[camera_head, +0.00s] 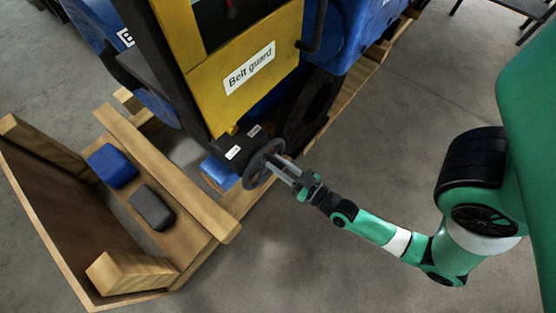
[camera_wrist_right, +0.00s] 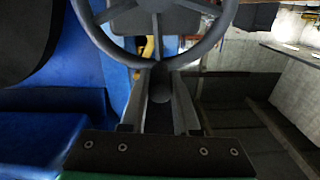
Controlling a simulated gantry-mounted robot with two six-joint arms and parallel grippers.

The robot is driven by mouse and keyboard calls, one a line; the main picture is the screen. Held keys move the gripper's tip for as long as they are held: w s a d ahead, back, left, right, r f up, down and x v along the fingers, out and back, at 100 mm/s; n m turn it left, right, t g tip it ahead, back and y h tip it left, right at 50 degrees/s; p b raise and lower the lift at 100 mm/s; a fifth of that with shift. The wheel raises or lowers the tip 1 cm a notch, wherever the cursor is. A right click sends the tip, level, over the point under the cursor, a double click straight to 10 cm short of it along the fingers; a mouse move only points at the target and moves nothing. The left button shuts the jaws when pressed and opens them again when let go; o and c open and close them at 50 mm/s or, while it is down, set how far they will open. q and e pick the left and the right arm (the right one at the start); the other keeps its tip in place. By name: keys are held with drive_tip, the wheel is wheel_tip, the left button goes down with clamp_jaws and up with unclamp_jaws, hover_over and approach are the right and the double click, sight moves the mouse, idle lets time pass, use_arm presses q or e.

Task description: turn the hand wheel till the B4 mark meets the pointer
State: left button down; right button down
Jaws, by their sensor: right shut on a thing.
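The dark hand wheel (camera_head: 263,164) stands at the front of the engine, below the yellow belt guard. My right gripper (camera_head: 282,168) reaches it from the right and is shut at the wheel's near rim. In the right wrist view the wheel (camera_wrist_right: 155,55) fills the top, with its rim and spokes showing. There my right gripper (camera_wrist_right: 158,84) has a finger on each side of a dark grip (camera_wrist_right: 160,88) below the rim. No B4 mark can be read on the wheel in either view, and I cannot make out the pointer for certain. My left gripper is not in view.
The yellow belt guard (camera_head: 249,68) and blue engine block (camera_head: 343,35) stand behind the wheel. A wooden tray (camera_head: 165,182) at the left holds a blue block (camera_head: 112,166) and a dark block (camera_head: 152,207). Grey floor is clear in front and at the right.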

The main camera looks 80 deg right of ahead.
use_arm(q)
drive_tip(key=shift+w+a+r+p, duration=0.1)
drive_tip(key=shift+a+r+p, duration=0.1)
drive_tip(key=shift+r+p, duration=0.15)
use_arm(e)
drive_tip(key=shift+a+n, duration=0.15)
drive_tip(key=shift+n, duration=0.15)
idle(0.4)
